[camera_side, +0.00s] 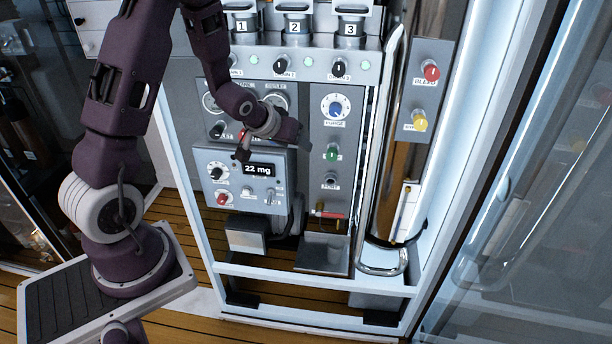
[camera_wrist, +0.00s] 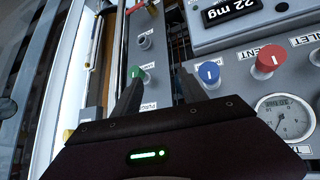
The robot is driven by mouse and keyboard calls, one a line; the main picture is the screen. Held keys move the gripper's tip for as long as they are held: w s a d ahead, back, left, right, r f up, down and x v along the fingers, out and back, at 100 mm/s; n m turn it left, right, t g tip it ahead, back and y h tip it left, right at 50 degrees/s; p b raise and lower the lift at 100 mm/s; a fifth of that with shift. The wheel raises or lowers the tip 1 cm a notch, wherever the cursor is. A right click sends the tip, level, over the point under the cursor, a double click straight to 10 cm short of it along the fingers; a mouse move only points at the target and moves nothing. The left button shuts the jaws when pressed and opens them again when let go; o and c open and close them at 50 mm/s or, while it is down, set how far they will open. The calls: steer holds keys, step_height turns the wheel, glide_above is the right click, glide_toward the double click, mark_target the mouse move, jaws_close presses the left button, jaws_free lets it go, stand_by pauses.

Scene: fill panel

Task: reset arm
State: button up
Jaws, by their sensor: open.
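My gripper (camera_side: 246,150) is in front of the fill panel (camera_side: 320,180), just above a grey box with a display (camera_side: 258,169) that reads 22 mg. In the wrist view my gripper (camera_wrist: 160,92) shows two dark fingers spread apart, with nothing between them. A green knob (camera_wrist: 137,73) shows by one finger and a blue knob (camera_wrist: 209,73) by the other. I see no clear contact between the fingers and the panel.
A blue-marked dial (camera_side: 335,106) and a green knob (camera_side: 332,153) sit right of my gripper. A red-handled valve (camera_side: 327,214) is lower down. A tall metal cylinder (camera_side: 405,150) stands at the right, near red (camera_side: 431,72) and yellow (camera_side: 418,123) knobs. Glass doors flank the panel.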

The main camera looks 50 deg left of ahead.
steer(key=s+d+r+m, duration=0.1)
steer(key=s+d+r, duration=0.4)
steer(key=r, duration=0.5)
steer(key=s+d+r+m+g+h, duration=0.1)
steer(key=s+d+r+m, duration=0.1)
steer(key=s+d, duration=0.5)
steer(key=s+d+r+m+g+h, duration=0.1)
steer(key=s+d+r, duration=0.4)
steer(key=s, duration=0.8)
steer(key=shift+s+d+r+m+h, duration=0.25)
steer(key=shift+s+d+m+h, duration=0.2)
steer(key=shift+d+m, duration=0.45)
